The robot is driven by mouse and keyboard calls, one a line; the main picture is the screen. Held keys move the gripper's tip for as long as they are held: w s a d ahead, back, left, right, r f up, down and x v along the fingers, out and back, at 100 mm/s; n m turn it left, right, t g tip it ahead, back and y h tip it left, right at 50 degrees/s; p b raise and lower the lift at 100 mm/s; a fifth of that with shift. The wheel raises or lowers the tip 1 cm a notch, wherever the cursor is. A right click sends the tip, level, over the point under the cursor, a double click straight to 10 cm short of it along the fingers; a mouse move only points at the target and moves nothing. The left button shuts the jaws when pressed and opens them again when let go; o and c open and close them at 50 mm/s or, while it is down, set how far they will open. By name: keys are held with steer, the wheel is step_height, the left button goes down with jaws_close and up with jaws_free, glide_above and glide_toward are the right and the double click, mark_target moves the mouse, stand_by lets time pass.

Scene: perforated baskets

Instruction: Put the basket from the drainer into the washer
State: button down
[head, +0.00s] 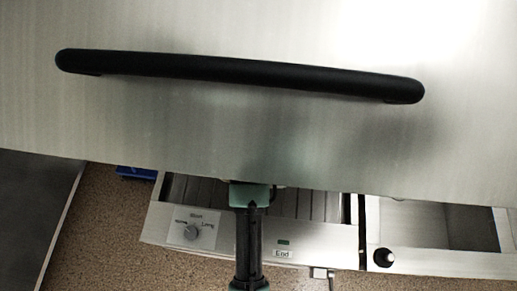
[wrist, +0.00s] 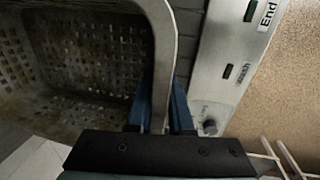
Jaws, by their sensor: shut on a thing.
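In the wrist view, my gripper (wrist: 163,103) is shut on the pale rim of a perforated basket (wrist: 90,55), one blue finger on each side of the rim. The basket is dark and worn inside, and no contents show. In the head view, my arm reaches up to the large metal hood; my fingertips and the basket are hidden there. The washer's front panel (head: 175,235), with a knob and an End label, lies below the hood. This panel also shows just right of the basket in the wrist view (wrist: 220,70). I cannot tell how fully the basket rests inside.
The metal hood (head: 150,130) with a long black handle (head: 240,73) fills the upper head view. A metal basin (head: 430,262) with a black knob adjoins the washer at right. Speckled floor (head: 95,240) shows at lower left. A blue object (head: 135,173) is beneath the hood's edge.

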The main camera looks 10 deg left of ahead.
steer(key=f, duration=0.2)
steer(key=shift+s+f, duration=0.2)
steer(key=shift+f, duration=0.2)
steer(key=shift+w+f, duration=0.1)
steer(key=shift+f, duration=2.3)
steer(key=c, duration=0.8)
jaws_free()
steer(key=shift+r, duration=0.1)
